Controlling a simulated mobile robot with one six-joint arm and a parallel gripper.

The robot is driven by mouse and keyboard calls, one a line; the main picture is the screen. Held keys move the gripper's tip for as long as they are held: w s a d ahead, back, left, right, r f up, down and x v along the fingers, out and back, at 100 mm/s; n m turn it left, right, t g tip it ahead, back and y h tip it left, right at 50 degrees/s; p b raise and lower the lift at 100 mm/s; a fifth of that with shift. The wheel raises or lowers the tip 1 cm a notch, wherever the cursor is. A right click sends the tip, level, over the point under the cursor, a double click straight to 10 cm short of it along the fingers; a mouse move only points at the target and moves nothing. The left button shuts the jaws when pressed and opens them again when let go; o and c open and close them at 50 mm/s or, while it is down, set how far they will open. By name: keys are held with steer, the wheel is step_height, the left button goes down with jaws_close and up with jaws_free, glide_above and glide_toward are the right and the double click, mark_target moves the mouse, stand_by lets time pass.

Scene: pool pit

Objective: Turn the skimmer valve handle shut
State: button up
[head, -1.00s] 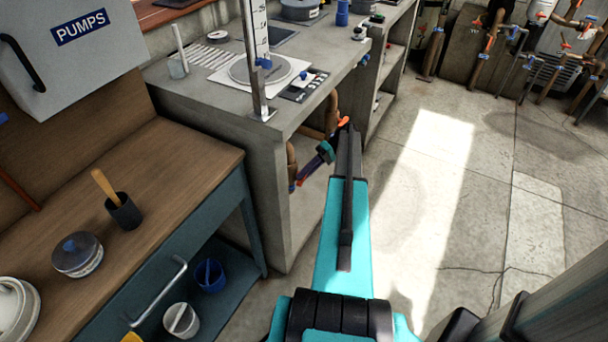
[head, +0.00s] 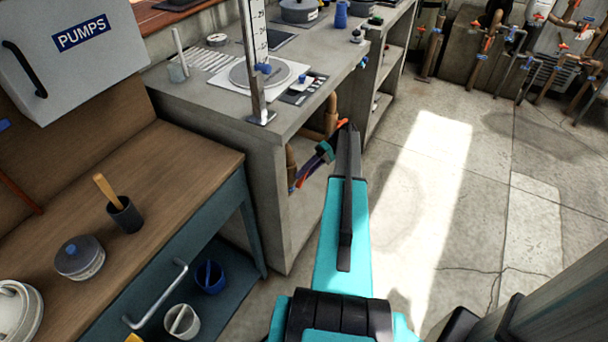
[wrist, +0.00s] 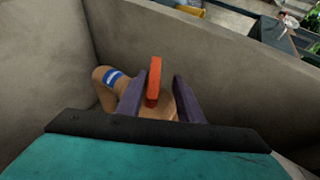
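The skimmer valve handle is an orange-red lever (wrist: 154,82) on a copper-brown pipe in the wrist view. It points up the picture, between the two purple fingers of my gripper (wrist: 160,97). The left finger is close beside the handle; a wider gap shows on the right. The gripper is open around it, and I cannot tell whether the left finger touches. In the head view my gripper (head: 302,178) reaches under the concrete counter, with a small red bit of the handle (head: 299,183) at its fingertips. My arm hides part of this area.
The pipe (wrist: 109,76) carries a blue and white band. Concrete walls (wrist: 230,58) stand close behind and beside the valve. The concrete counter (head: 215,108) overhangs it. A wooden bench (head: 165,165) stands at left. The floor (head: 400,215) at right is clear.

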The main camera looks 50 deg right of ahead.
mark_target(305, 177)
steer(key=shift+r+p, duration=1.25)
steer(key=shift+r, duration=0.2)
steer(key=o, duration=0.7)
steer(key=s+a, duration=0.3)
steer(key=shift+s, duration=0.25)
steer(key=shift+s+a+r, duration=0.25)
steer(key=shift+s+a, duration=0.65)
steer(key=shift+s, duration=0.05)
steer(key=c, duration=0.7)
steer(key=s+a, duration=0.5)
steer(key=s, duration=0.2)
steer(key=shift+a+r, duration=0.2)
steer(key=shift+a, duration=0.1)
